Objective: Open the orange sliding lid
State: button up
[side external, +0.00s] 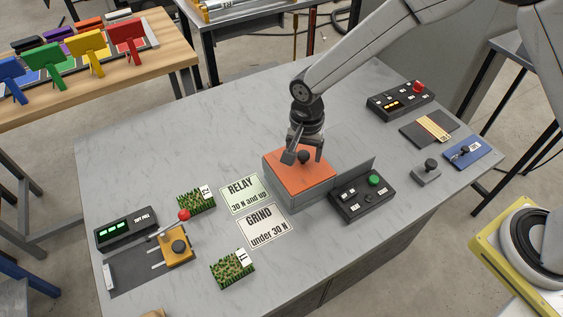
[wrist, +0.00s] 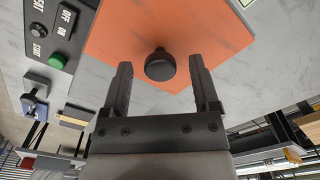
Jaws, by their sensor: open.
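The orange sliding lid (side external: 298,175) lies flat on top of a grey box (side external: 273,188) near the middle of the table. It covers the part of the box top that I can see. A dark round knob (side external: 304,157) stands up from the lid. My gripper (side external: 303,155) is above the lid with its fingers on either side of the knob. In the wrist view my gripper (wrist: 163,85) is open, and the knob (wrist: 160,66) sits between and just beyond the fingertips. A gap shows on both sides of it. The orange lid (wrist: 120,30) fills the area behind the knob.
RELAY (side external: 240,192) and GRIND (side external: 262,226) cards lie to the left, with turf pieces (side external: 197,201) nearby. The table's back left is clear.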

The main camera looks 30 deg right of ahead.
grip_shut()
dwell(1.4)
